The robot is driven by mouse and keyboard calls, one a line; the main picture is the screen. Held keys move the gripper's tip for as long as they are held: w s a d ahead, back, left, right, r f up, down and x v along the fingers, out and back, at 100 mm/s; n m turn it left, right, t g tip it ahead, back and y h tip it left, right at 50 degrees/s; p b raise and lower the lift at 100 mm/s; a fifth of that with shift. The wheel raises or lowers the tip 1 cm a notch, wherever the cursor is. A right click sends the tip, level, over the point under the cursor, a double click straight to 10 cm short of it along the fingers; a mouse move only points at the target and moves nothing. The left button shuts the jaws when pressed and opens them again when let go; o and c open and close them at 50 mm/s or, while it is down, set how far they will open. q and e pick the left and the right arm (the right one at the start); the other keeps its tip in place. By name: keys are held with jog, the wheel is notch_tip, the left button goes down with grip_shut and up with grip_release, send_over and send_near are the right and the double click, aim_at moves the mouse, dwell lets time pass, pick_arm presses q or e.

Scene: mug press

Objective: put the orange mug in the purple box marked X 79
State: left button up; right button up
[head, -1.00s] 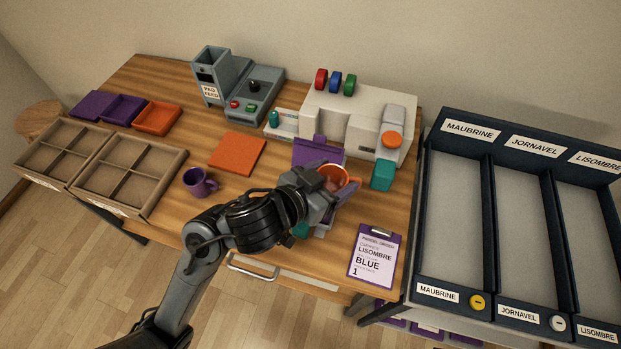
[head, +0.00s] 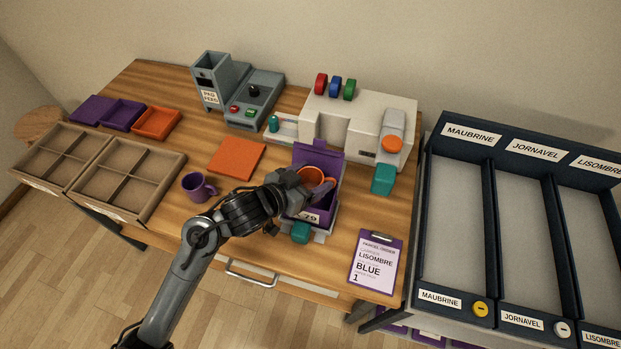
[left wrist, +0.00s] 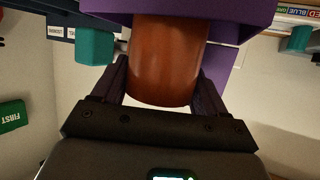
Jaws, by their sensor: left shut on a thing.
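My left gripper (head: 314,188) is shut on the orange mug (head: 308,174), at the open purple box (head: 327,217). The box has its lid up at the back, and its front label shows "79"; my gripper hides the rest. In the head view the mug is over or partly inside the box; I cannot tell whether it touches the bottom. In the left wrist view the mug (left wrist: 165,65) is between both fingers, with a purple surface (left wrist: 230,14) across its upper end. My right gripper is not in view.
The box sits on a grey stand with teal knobs (head: 300,232), before the white press (head: 350,125). A purple mug (head: 196,187) and an orange pad (head: 237,159) are to the left. A clipboard (head: 372,262) lies at front right. Divided cardboard trays (head: 130,180) stand far left.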

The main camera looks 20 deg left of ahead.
pick_arm(q)
jog(key=shift+f, duration=0.1)
jog(key=shift+f, duration=0.55)
jog(key=o, duration=1.2)
jog(key=shift+c, duration=0.2)
jog(key=shift+r, duration=0.15)
